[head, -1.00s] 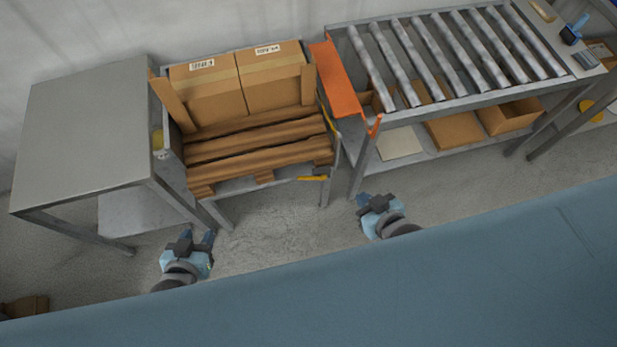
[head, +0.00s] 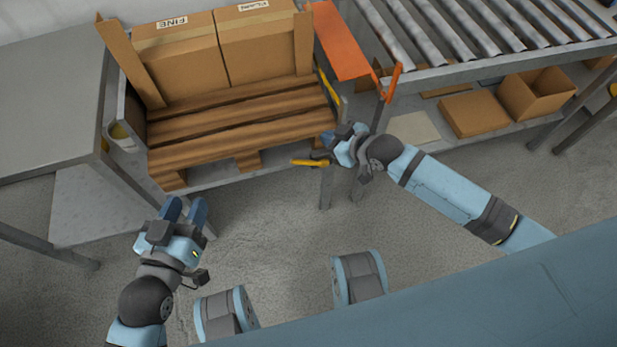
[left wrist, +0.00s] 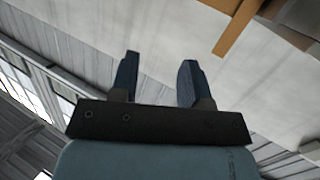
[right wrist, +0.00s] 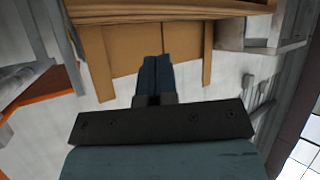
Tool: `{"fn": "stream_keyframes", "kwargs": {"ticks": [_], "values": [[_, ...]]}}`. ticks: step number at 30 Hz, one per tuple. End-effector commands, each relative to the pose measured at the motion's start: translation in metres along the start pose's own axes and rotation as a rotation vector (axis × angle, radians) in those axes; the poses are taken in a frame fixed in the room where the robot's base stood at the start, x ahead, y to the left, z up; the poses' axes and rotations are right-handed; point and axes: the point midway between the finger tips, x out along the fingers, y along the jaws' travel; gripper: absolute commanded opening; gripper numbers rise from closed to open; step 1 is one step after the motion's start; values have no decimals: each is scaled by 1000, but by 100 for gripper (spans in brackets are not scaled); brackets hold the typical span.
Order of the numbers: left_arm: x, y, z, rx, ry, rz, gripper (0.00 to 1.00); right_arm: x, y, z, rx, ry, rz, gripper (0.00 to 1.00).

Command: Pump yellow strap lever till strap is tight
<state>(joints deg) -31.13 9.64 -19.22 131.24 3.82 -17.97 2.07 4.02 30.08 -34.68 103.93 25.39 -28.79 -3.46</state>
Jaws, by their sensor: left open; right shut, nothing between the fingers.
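The yellow strap lever (head: 309,162) sticks out to the left from a dark ratchet at the front right corner of the wooden pallet (head: 240,138). A yellow strap (head: 327,88) shows at the pallet's right side; how tight it is I cannot tell. My right gripper (head: 330,140) is shut and empty, close beside the ratchet and lever; whether it touches them I cannot tell. In the right wrist view its fingers (right wrist: 155,78) are together. My left gripper (head: 185,209) is open and empty, in front of the pallet stand's left leg. Its fingers are apart in the left wrist view (left wrist: 157,80).
Two cartons (head: 180,62) stand on the pallet between brown boards. A grey table (head: 45,90) is at left. An orange plate (head: 340,40) and a roller conveyor (head: 440,30) are at right, with boxes (head: 475,112) below.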

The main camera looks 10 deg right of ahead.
Motion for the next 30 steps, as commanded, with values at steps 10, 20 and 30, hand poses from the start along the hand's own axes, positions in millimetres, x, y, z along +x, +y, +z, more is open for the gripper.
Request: {"fn": "stream_keyframes", "kwargs": {"ticks": [10, 20, 30], "values": [[5, 5, 19, -21, 90, 38, 43, 38, 38, 30, -68, -33, -11, 0], [4, 6, 17, -21, 92, 39, 43, 37, 39, 28, -67, -35, -11, 0], [5, 16, -3, -38, 217, 85, 43, 50, 31, 41, -66, -34, -12, 0]]}}
